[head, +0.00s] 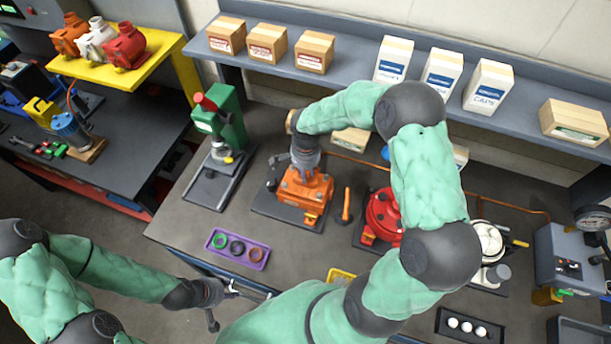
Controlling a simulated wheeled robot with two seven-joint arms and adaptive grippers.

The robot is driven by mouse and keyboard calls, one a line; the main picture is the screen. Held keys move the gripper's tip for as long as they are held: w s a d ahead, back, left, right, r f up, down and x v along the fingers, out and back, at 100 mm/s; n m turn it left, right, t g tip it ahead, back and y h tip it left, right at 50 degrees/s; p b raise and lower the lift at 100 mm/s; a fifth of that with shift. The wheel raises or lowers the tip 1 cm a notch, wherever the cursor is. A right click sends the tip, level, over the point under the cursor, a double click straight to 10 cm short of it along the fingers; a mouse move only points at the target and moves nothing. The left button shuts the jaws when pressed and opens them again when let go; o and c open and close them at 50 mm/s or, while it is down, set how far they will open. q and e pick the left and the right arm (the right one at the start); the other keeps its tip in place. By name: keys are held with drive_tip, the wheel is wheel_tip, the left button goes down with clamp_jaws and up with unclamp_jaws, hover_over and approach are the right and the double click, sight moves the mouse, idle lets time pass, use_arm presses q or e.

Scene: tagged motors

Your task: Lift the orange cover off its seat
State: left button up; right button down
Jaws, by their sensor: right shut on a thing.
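The orange cover (309,190) is a boxy orange housing on a dark base plate (262,204) in the middle of the bench. My right arm reaches over from the right, and its gripper (303,172) points down at the top of the cover. It is shut on the cover's top; the fingertips and the exact grip are partly hidden. I cannot tell whether there is a gap between the cover and its seat. My left gripper (228,304) is off the bench's front edge at lower left, fingers spread and empty.
An orange-handled tool (345,206) lies just right of the cover. A red round housing (382,214) is partly behind my right arm. A green press (222,125) stands left, and a purple tray (237,248) with rings lies in front. Boxes line the back shelf (350,72).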

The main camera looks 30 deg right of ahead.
drive_tip(key=s+a+r, duration=0.2)
drive_tip(key=s+r, duration=0.4)
drive_tip(key=r, duration=0.1)
drive_tip(key=s+a+r, duration=0.2)
drive_tip(key=s+r, duration=0.5)
drive_tip(key=shift+a+r+p, duration=0.15)
drive_tip(key=shift+a+p, duration=0.15)
drive_tip(key=shift+p, duration=0.15)
drive_tip(key=shift+s, duration=0.1)
